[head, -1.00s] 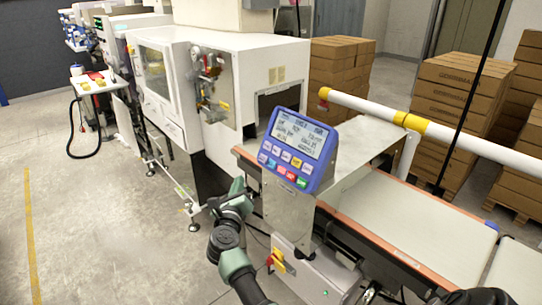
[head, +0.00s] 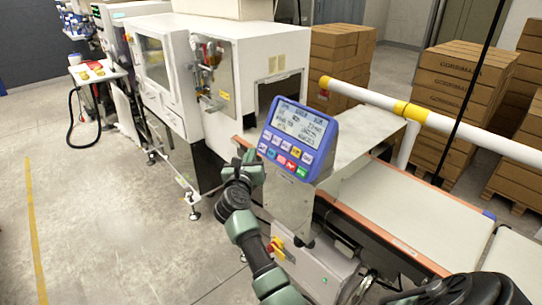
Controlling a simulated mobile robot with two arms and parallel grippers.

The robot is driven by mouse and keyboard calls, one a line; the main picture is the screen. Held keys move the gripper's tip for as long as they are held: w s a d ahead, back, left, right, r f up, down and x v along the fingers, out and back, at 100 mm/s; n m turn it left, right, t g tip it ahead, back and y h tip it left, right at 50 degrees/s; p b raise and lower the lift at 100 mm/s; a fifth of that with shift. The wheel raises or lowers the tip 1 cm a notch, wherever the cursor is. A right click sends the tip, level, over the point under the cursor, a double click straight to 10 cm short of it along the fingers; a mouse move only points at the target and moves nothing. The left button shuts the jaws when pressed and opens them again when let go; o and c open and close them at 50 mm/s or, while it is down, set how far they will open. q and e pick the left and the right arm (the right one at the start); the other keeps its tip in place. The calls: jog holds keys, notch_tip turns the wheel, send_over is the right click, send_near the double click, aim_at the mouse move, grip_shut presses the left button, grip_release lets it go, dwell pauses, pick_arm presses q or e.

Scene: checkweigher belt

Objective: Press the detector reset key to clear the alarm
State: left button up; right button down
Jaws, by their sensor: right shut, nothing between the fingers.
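Below the screen are two rows of small keys, mostly pale above, with blue, pink, red (head: 292,166) and green (head: 302,172) ones below. I cannot read which key is the detector reset. My right gripper (head: 250,160) is shut and empty, just left of the panel's lower left edge, seemingly apart from it. My left gripper is not in view.
A white-and-orange conveyor belt (head: 415,212) runs to the lower right. A white-and-yellow pipe (head: 375,100) crosses behind the panel. A yellow-and-red switch (head: 277,248) is on the cabinet below. A white machine (head: 215,60) stands behind. Floor at left is clear.

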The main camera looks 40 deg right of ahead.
aim_at(269, 149)
jog(key=shift+w+d+f+b, duration=0.15)
jog(key=shift+d+f, duration=0.25)
jog(key=shift+d, duration=0.4)
jog(key=shift+d+f+b, duration=0.2)
jog(key=shift+d+f, duration=0.2)
jog(key=shift+d, duration=0.35)
jog(key=shift+w+d+f+b, duration=0.15)
jog(key=shift+d+f, duration=0.25)
jog(key=shift+d, duration=0.4)
jog(key=shift+s+d+f, duration=0.1)
jog(key=shift+d, duration=0.05)
jog(key=shift+d+f, duration=0.1)
jog(key=shift+d, duration=0.15)
jog(key=shift+d+f, duration=0.15)
jog(key=shift+d, duration=0.2)
dwell(1.1)
jog(key=shift+a, duration=0.1)
jog(key=shift+a+r, duration=0.3)
jog(key=shift+a, duration=0.35)
jog(key=shift+s+a+r+p, duration=0.1)
jog(key=shift+a+r+p, duration=0.25)
jog(key=shift+a, duration=0.4)
jog(key=shift+s+a+r+p, duration=0.1)
jog(key=shift+a+r+p, duration=0.25)
jog(key=shift+a, duration=0.35)
jog(key=shift+a+r+p, duration=0.25)
jog(key=shift+a+r, duration=0.2)
jog(key=shift+a, duration=0.3)
